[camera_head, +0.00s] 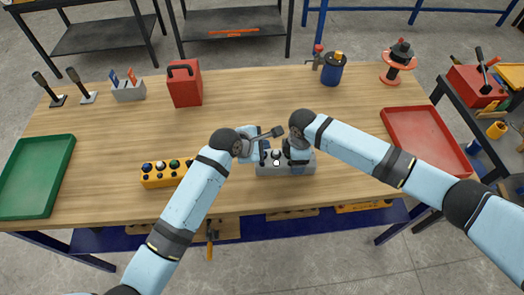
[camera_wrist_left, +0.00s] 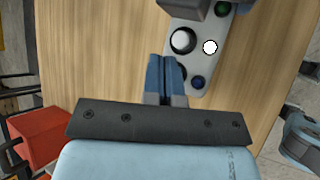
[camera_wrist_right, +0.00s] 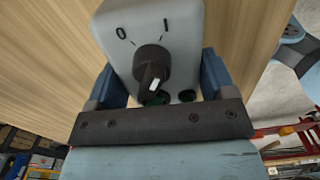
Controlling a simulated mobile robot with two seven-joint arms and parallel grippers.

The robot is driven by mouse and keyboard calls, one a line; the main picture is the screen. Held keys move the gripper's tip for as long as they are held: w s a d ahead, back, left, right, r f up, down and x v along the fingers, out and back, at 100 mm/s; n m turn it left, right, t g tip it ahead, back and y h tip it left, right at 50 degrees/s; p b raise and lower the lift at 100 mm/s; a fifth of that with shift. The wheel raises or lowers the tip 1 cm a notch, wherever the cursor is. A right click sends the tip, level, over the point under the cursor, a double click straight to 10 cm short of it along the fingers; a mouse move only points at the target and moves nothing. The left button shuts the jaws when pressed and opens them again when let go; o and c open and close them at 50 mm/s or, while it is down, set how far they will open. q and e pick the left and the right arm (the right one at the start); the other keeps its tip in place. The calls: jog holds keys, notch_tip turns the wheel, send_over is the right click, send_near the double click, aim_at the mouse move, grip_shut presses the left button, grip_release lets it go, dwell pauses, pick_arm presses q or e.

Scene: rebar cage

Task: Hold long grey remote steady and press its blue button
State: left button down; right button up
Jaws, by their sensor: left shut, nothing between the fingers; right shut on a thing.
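The long grey remote (camera_head: 270,170) lies at the front middle of the table; it also shows in the left wrist view (camera_wrist_left: 208,28). My right gripper (camera_wrist_right: 162,75) is shut on the remote, with one finger on each side near a black knob (camera_wrist_right: 152,68) marked 0 and I. My left gripper (camera_wrist_left: 163,62) is shut and empty, its fingertips near the remote's edge. The blue button (camera_wrist_left: 198,82) shows just right of these fingers, apart from them in the picture. White buttons (camera_wrist_left: 210,47) lie farther up. The fingers partly hide a dark button; whether they touch the remote is unclear.
A yellow button box (camera_head: 157,181) stands left of the remote. A green tray (camera_head: 62,144) is at far left, a red tray (camera_head: 462,170) at right. A red toolbox (camera_head: 185,86) and blue pot (camera_head: 331,70) stand at the back. The table's middle back is clear.

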pick_arm(q)
jog(key=shift+f, duration=0.15)
jog(key=shift+f, duration=0.25)
jog(key=shift+f, duration=0.85)
dwell(1.2)
jog(key=shift+r, duration=1.25)
